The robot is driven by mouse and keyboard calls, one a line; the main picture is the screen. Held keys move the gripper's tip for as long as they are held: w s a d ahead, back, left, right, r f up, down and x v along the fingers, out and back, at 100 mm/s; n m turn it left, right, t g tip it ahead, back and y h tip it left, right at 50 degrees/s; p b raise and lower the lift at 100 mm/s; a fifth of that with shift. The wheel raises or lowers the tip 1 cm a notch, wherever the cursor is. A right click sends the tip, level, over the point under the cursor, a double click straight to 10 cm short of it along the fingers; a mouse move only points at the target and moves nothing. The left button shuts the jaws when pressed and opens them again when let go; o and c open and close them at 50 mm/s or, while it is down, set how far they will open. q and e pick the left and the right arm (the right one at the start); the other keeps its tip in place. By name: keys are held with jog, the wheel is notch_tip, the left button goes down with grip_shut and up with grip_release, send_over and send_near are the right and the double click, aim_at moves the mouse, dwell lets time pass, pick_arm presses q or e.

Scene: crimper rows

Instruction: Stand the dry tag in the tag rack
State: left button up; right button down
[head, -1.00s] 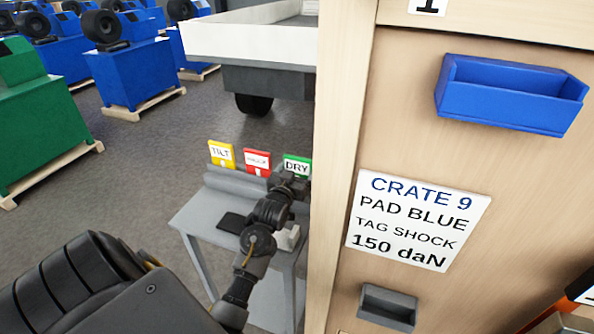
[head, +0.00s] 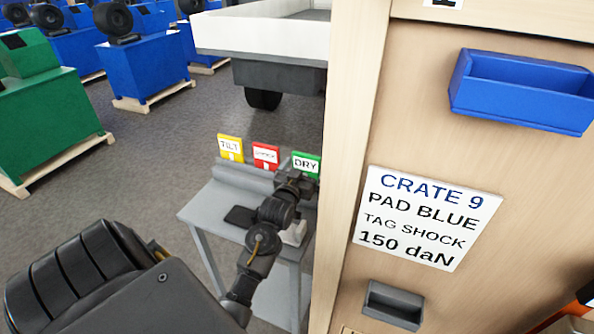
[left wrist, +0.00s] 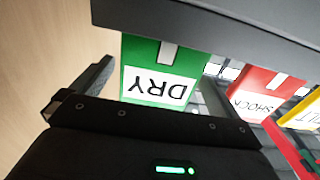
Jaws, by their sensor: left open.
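The green dry tag (head: 307,164) stands upright at the right end of a row of tags, in the long grey tag rack (head: 243,176) along the back of a grey table. My left gripper (head: 296,180) is at the dry tag and partly hides its lower left. In the left wrist view the dry tag (left wrist: 160,72) shows upside down between the spread fingers of my left gripper (left wrist: 155,75), which is open. The grey bar of the rack (left wrist: 235,22) crosses the top there. My right gripper is not in view.
The yellow tilt tag (head: 230,147) and red shock tag (head: 265,156) stand to the left. A dark flat pad (head: 240,216) lies on the grey table (head: 205,204). A wooden crate (head: 352,130) with a blue bin (head: 520,90) and grey pocket (head: 393,303) rises close on the right.

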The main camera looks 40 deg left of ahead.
pick_arm(q)
jog(key=b+v, duration=0.2)
jog(key=v, duration=0.9)
jog(key=shift+b, duration=0.35)
